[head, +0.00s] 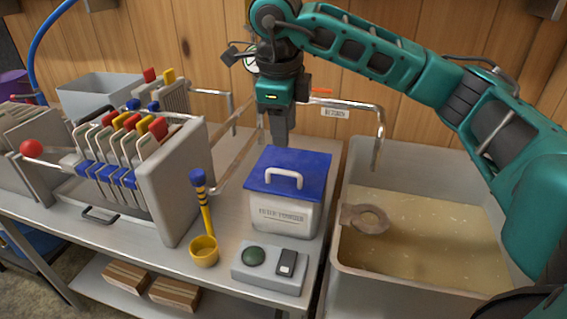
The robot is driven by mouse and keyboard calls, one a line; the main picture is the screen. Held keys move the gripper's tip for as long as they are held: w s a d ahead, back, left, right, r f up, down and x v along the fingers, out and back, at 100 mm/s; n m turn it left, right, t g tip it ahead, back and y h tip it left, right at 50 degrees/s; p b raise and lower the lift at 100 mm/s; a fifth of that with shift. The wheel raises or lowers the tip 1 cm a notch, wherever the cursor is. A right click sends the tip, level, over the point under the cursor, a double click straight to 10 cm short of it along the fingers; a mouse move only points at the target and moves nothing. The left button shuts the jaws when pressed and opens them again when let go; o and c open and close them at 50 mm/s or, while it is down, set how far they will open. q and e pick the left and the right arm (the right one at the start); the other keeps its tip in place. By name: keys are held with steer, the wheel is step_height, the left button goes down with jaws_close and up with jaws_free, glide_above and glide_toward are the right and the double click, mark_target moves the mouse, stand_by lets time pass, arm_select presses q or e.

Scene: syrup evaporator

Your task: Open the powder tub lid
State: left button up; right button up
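The powder tub (281,217) is a white box with a printed label on its front, standing on the metal bench. Its blue lid (310,163) lies flat on top and covers the opening. A white arched handle (284,174) stands up from the lid. My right gripper (279,141) points down behind the lid's back edge, in line with its left half. It appears apart from the handle. Its fingers overlap in this view, so their gap is hidden. My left gripper is out of view.
A filter press with coloured handles (125,150) stands left of the tub. A yellow cup (204,252) and a switch box (270,267) are in front. A bent return pipe (379,140) hangs over an open tank (420,285) of liquid at right.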

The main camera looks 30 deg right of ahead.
mark_target(286, 174)
steer(key=f, duration=0.3)
steer(key=w+d+f, duration=0.1)
steer(key=f, duration=0.6)
steer(key=shift+w+d+b, duration=0.15)
steer(key=shift+d+b, duration=0.1)
steer(key=shift+b, duration=0.05)
jaws_close()
stand_by(0.9)
